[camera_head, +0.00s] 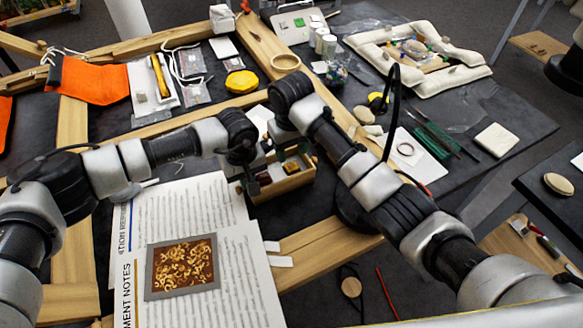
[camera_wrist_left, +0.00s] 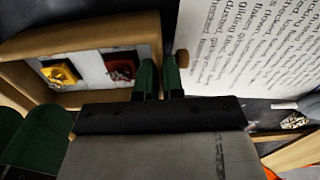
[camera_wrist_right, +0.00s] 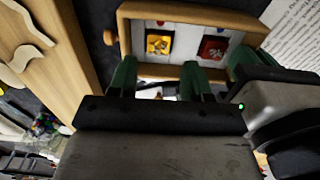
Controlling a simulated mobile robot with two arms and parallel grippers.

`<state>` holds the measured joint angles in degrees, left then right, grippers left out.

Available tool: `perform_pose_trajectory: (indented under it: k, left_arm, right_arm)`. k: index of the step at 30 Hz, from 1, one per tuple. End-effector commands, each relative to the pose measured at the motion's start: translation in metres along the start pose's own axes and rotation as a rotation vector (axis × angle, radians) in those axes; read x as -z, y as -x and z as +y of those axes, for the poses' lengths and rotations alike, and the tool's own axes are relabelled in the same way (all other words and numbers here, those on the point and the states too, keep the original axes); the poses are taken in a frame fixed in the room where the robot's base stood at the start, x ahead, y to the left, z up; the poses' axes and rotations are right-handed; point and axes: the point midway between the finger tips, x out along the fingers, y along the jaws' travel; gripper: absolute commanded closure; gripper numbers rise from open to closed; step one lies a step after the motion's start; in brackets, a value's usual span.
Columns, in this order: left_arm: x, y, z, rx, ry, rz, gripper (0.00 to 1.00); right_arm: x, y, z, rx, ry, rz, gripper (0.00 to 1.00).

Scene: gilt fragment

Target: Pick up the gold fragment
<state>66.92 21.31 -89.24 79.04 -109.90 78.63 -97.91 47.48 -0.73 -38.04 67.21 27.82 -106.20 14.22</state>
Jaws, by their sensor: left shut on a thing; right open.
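The gold fragment (camera_head: 291,168) is a small yellow square piece in a shallow wooden tray (camera_head: 287,187), beside a red square piece (camera_wrist_right: 212,48). The gold fragment also shows in the left wrist view (camera_wrist_left: 61,73) and the right wrist view (camera_wrist_right: 158,44). My left gripper (camera_wrist_left: 159,78) is shut on the tray's end wall, beside a brown knob, near the red piece. My right gripper (camera_wrist_right: 156,80) is open and empty at the tray's long side, its fingers apart with the gold fragment visible beyond the gap. In the head view my arms partly hide the tray.
Printed sheets (camera_head: 190,220) with a framed panel of gold curls (camera_head: 182,266) lie in front of the tray. Wooden frame bars (camera_head: 325,250) cross the dark table. Tools (camera_head: 432,140), a padded ring (camera_head: 420,45) and an orange cloth (camera_head: 90,80) lie around.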

Motion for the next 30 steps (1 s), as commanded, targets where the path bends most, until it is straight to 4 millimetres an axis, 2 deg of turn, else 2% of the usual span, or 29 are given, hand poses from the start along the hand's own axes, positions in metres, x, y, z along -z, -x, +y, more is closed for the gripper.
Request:
perform_pose_trajectory:
  k: [4,12,21,28,30]
  left_arm:
    - [0.0,0.0,0.0,-0.001,0.0,0.0,1.0]
    - [0.0,0.0,0.0,-0.001,0.0,0.0,1.0]
    - [0.0,0.0,0.0,-0.001,0.0,0.0,1.0]
    - [0.0,0.0,0.0,0.0,0.0,0.0,1.0]
    - [0.0,0.0,0.0,-0.001,0.0,0.0,1.0]
  right_arm:
    - [0.0,-0.012,0.001,-0.001,0.0,-0.002,0.51]
    - [0.002,-0.05,0.002,-0.001,0.0,-0.001,0.51]
    - [0.002,-0.055,0.002,-0.001,0.001,0.001,0.51]
    - [0.003,-0.054,0.002,-0.001,0.001,0.001,0.86]
    - [0.003,-0.054,0.002,-0.001,0.001,0.001,0.87]
